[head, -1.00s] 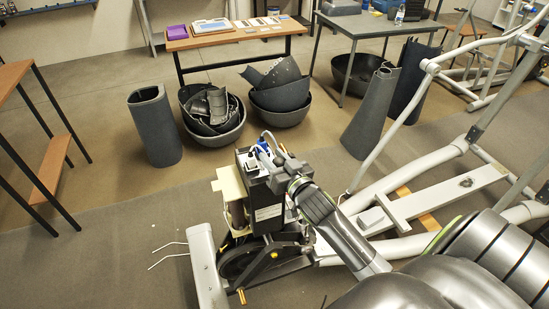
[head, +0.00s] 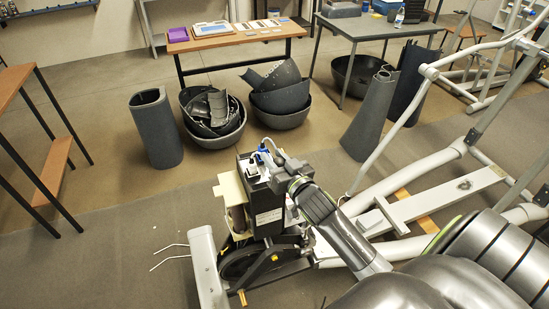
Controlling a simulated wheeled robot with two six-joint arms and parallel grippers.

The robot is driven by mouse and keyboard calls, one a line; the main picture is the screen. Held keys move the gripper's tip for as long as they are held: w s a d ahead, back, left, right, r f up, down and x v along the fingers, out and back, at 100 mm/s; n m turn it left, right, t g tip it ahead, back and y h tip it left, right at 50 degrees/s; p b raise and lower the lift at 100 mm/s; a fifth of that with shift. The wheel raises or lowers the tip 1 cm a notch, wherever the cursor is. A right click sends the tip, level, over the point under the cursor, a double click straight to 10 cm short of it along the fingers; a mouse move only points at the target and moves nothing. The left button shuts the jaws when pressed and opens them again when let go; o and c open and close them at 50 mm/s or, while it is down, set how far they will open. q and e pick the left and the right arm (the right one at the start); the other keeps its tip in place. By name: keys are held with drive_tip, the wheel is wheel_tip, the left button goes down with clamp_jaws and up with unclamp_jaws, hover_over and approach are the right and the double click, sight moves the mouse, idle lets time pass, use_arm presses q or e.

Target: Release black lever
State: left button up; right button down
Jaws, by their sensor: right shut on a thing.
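The opened elliptical drive unit has an upright black box (head: 266,217) at its front. Blue and white parts (head: 262,155) show at the box's top. My right gripper (head: 269,152) reaches over from the lower right to the top of the box, next to these parts. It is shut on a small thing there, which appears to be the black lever. The lever itself is mostly hidden by the fingers and too small to make out clearly. My left gripper is not in view.
The elliptical's white frame (head: 440,203) and rails fill the right side. Dark shrouds in bowl-like covers (head: 285,112) stand behind. A grey cylindrical cover (head: 156,130) stands at the left. Tables are at the back and left. Open floor lies at the left front.

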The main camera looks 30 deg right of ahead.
drive_tip(key=shift+a+r, duration=0.1)
drive_tip(key=shift+r, duration=0.25)
drive_tip(key=c, duration=1.3)
unclamp_jaws()
drive_tip(key=shift+f, duration=0.1)
drive_tip(key=shift+s+f, duration=0.1)
drive_tip(key=shift+s, duration=0.35)
drive_tip(key=s+b, duration=0.4)
drive_tip(key=s, duration=1.2)
drive_tip(key=shift+s+a, duration=0.25)
drive_tip(key=shift+s, duration=0.05)
